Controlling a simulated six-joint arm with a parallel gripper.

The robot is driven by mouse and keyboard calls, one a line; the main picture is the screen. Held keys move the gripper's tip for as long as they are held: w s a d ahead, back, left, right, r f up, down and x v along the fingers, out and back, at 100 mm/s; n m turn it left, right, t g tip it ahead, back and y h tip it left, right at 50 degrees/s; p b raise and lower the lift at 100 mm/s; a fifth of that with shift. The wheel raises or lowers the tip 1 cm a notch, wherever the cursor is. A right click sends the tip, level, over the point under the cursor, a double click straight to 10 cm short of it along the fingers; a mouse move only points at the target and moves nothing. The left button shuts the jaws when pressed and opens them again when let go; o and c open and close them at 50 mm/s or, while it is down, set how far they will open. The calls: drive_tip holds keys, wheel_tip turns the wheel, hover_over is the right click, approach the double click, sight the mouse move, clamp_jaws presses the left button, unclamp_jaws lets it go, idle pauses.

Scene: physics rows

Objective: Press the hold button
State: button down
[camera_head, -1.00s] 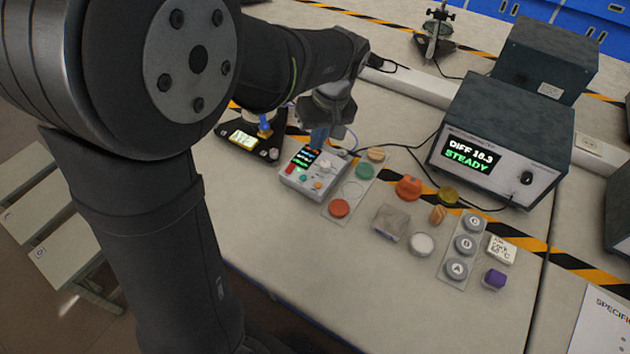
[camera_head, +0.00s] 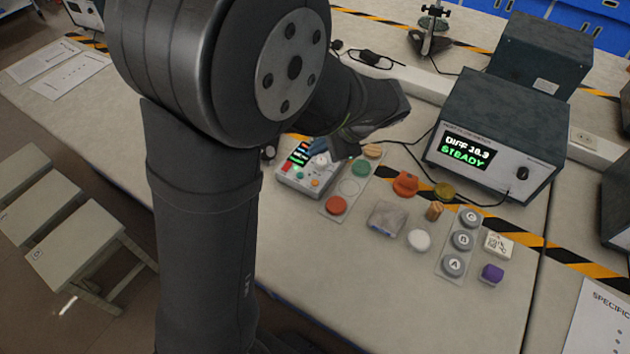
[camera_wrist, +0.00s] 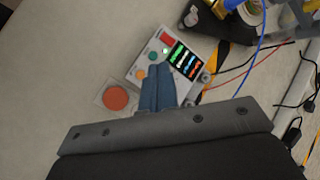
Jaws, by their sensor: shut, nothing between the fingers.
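A light grey instrument box (camera_head: 290,182) with a dark screen and coloured buttons sits on the bench left of centre. The labels are too small to read, so I cannot tell which is the hold button. My gripper (camera_wrist: 159,70) has its blue fingers shut together and empty, over the near part of the box. They hide part of its face. Contact cannot be told.
A strip with a red (camera_head: 337,205) and a green button (camera_head: 361,168) lies right of the box. Loose caps and a panel with A, B and C buttons (camera_head: 446,281) are further right. A meter reading STEADY (camera_head: 493,140) stands behind. The front bench is clear.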

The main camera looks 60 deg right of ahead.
sight(318, 183)
drive_tip(key=shift+f, duration=4.4)
drive_tip(key=shift+f, duration=0.15)
drive_tip(key=shift+f, duration=0.25)
drive_tip(key=shift+f, duration=0.4)
drive_tip(key=shift+r, duration=0.8)
drive_tip(key=shift+r, duration=2.55)
